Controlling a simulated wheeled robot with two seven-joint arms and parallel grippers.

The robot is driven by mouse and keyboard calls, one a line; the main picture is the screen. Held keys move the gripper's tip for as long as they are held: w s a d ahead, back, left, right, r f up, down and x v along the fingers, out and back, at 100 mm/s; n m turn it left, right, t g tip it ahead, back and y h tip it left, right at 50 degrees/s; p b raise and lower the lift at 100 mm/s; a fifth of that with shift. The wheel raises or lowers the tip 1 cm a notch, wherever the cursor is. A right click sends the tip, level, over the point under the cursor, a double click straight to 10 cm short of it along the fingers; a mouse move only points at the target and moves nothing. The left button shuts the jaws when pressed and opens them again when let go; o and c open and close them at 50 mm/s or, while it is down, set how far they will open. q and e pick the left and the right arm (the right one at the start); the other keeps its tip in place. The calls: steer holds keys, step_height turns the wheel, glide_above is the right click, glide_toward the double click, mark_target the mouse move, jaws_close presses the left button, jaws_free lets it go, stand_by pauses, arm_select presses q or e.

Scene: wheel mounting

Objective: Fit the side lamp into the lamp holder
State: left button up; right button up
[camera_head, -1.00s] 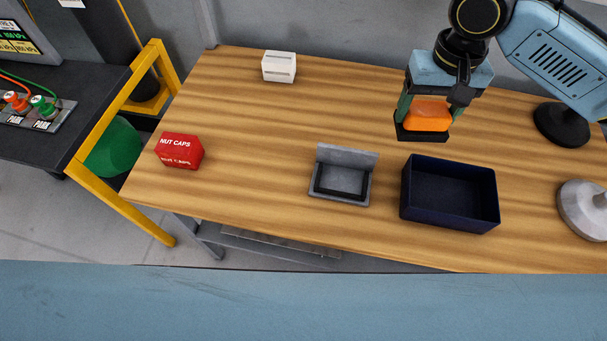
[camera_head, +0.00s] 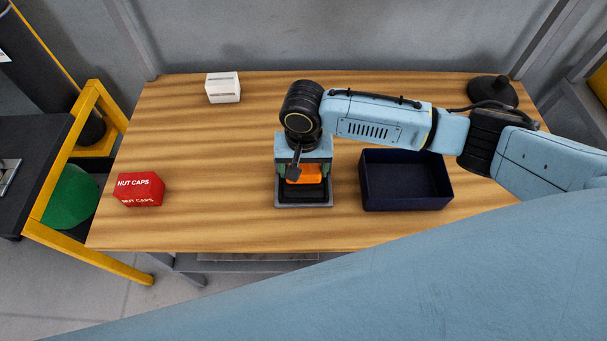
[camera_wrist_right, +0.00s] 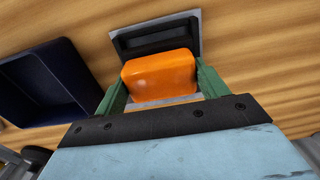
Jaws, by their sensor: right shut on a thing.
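The side lamp (camera_head: 304,174), an orange block with a black base, is gripped by my right gripper (camera_head: 304,178). In the right wrist view the orange lamp (camera_wrist_right: 160,77) sits between the two green fingers (camera_wrist_right: 158,90). The lamp holder (camera_head: 303,206), a grey bracket with a black recess, lies directly under the gripper on the table. Its grey edge also shows in the right wrist view (camera_wrist_right: 197,38), beyond the lamp. My left gripper is out of view.
A dark blue open box (camera_head: 406,207) stands just right of the holder, under my right arm. A red nut caps box (camera_head: 139,189) is at the left and a white box (camera_head: 223,87) at the back left. The wooden table (camera_head: 215,205) is clear between them.

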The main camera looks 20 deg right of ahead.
mark_target(305, 176)
step_height(305, 176, down, 3)
steer(key=shift+f, duration=0.15)
steer(key=shift+f, duration=0.2)
steer(key=o, duration=1)
steer(key=shift+s, duration=0.1)
steer(key=shift+f, duration=0.1)
steer(key=shift+s+d, duration=0.1)
steer(key=shift+r, duration=0.4)
step_height(305, 176, up, 12)
steer(key=shift+p, duration=0.8)
